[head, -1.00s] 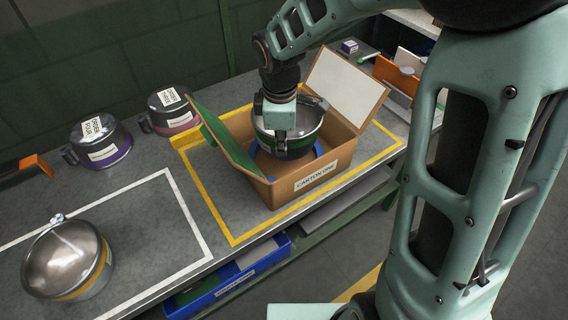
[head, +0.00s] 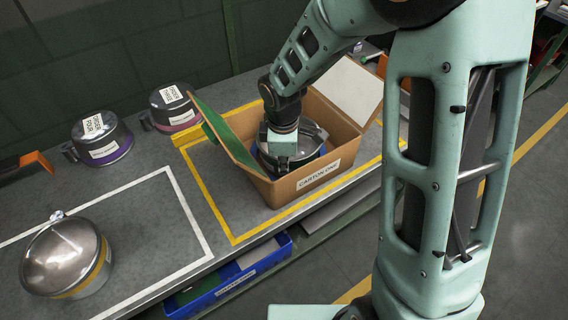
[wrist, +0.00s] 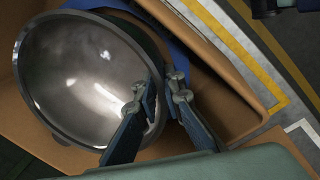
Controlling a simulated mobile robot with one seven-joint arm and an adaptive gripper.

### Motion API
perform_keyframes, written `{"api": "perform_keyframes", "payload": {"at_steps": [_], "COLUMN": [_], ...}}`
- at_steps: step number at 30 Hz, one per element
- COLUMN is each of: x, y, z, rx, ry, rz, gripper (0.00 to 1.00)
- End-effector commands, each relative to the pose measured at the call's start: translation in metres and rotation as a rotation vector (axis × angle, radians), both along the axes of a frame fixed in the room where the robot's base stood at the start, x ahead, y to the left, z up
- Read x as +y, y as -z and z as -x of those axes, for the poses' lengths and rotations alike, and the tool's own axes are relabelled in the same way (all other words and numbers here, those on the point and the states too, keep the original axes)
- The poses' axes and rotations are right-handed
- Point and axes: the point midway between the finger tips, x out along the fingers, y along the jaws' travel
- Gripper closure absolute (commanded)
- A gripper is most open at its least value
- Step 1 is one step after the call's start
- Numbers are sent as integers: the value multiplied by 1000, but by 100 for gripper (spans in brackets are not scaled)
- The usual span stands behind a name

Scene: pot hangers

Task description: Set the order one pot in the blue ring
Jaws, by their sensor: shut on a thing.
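The steel pot (head: 313,133) is inside the open cardboard carton (head: 308,184), labelled CARTON ONE. Its order label does not show, so I cannot read that it is order one. Part of the blue ring (head: 323,150) shows beside the pot, low in the carton. My gripper (head: 282,166) is down in the carton, shut on the pot's rim. In the wrist view, the two fingers (wrist: 160,92) pinch the rim of the pot (wrist: 85,75), and the blue ring (wrist: 178,48) shows just outside it. Whether the pot's base rests fully inside the ring is hidden.
The carton's flaps stand open, a green-faced one (head: 225,135) left and a white-faced one (head: 348,88) behind. Two labelled pots (head: 102,140) (head: 175,108) stand at the back left. A yellow-banded pot (head: 66,258) stands front left. A blue bin (head: 228,290) sits below the bench.

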Motion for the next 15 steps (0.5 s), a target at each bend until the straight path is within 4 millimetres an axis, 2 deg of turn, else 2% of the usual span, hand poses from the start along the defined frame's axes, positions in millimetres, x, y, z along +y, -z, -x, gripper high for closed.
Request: {"api": "perform_keyframes", "payload": {"at_steps": [1,2,6,15], "x": [0,0,0,0], "y": [2,2,1,-1], "z": [-1,0,0,0], "rx": [-3,0,1,0], "ry": [0,0,0,0], "rz": [-1,0,0,0], "gripper": [100,88,74,74]}}
